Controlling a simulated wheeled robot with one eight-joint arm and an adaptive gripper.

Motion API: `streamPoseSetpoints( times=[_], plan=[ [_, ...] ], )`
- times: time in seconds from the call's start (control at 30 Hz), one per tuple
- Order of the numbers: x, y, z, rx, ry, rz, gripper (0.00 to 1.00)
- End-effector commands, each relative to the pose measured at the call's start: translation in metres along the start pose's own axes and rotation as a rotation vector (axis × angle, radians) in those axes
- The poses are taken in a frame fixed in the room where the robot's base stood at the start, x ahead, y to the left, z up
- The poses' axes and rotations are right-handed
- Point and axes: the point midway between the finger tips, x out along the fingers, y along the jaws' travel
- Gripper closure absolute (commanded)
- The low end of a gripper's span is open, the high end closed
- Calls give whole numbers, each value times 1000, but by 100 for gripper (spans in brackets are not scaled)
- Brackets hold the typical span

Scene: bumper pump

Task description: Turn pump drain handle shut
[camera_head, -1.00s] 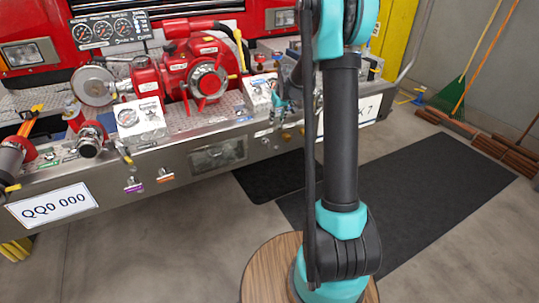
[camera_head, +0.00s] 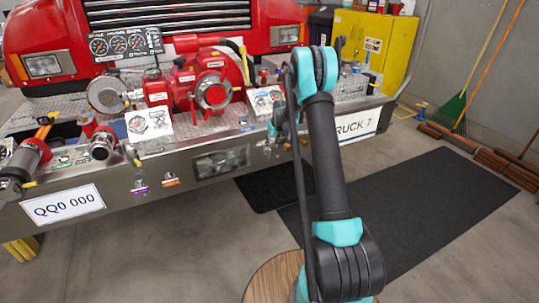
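The red pump (camera_head: 205,78) sits on the chrome front bumper (camera_head: 115,175) of a red truck. Small drain handles hang along the bumper's front face: one with a purple tag (camera_head: 140,191) and one with an orange tag (camera_head: 171,181). The tag text is too small to read, so I cannot tell which is the pump drain handle. My arm rises at right of centre and bends toward the bumper. My gripper end (camera_head: 273,128) is by the bumper, right of the pump, mostly hidden by my arm. Its fingers are not clear, and I see nothing held.
A dark floor mat (camera_head: 425,205) lies right of my arm. A yellow cabinet (camera_head: 375,48) stands behind the bumper's right end. The floor before the bumper's left half is clear.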

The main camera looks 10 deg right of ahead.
Motion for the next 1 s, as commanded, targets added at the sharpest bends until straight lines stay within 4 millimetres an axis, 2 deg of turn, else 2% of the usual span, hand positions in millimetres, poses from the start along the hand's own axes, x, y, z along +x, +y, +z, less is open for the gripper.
streamPoseSetpoints(
  times=[0.3, 0.5, 0.7, 1.0],
  plan=[
    [58, 0, 0, -1, 0, 0, 69],
    [83, 0, 0, -1, 0, 0, 69],
    [94, 0, 0, 0, 0, 0, 69],
    [96, 0, 0, 0, 0, 0, 70]
  ],
)
